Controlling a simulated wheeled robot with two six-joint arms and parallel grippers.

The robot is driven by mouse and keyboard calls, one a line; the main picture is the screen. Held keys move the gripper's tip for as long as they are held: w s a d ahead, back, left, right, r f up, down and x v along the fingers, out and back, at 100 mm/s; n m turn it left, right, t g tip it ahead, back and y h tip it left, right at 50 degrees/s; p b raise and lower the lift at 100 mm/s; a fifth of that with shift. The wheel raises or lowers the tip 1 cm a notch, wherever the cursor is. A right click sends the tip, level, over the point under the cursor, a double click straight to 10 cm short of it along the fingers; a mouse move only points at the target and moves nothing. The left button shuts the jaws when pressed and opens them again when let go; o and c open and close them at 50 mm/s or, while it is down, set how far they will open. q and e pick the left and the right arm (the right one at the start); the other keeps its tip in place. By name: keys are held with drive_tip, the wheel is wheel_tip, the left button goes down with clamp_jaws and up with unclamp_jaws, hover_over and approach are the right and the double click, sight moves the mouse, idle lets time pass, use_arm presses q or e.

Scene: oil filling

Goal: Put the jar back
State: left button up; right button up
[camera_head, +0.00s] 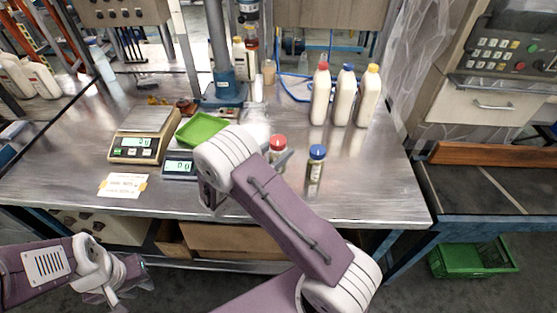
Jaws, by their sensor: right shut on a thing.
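A small jar with a red lid (277,142) stands on the metal table, partly hidden behind my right arm. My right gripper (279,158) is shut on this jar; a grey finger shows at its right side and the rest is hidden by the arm. A second jar with a blue lid (316,165) stands upright to the right, apart from the gripper. My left gripper (134,294) is low at the left, in front of the table, empty, with its fingers seemingly apart.
Three white bottles (344,97) stand at the back right of the table (385,185). A green tray (203,129), a scale (138,148) and a smaller display (180,165) are at the left. A blue-based stand (223,92) is behind. The table's right front is clear.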

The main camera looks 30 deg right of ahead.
wheel_tip(320, 180, down, 3)
drive_tip(key=shift+f, duration=0.5)
drive_tip(key=shift+f+b, duration=0.1)
drive_tip(key=shift+b, duration=0.25)
drive_tip(key=o, duration=1.5)
drive_tip(key=shift+o, duration=0.2)
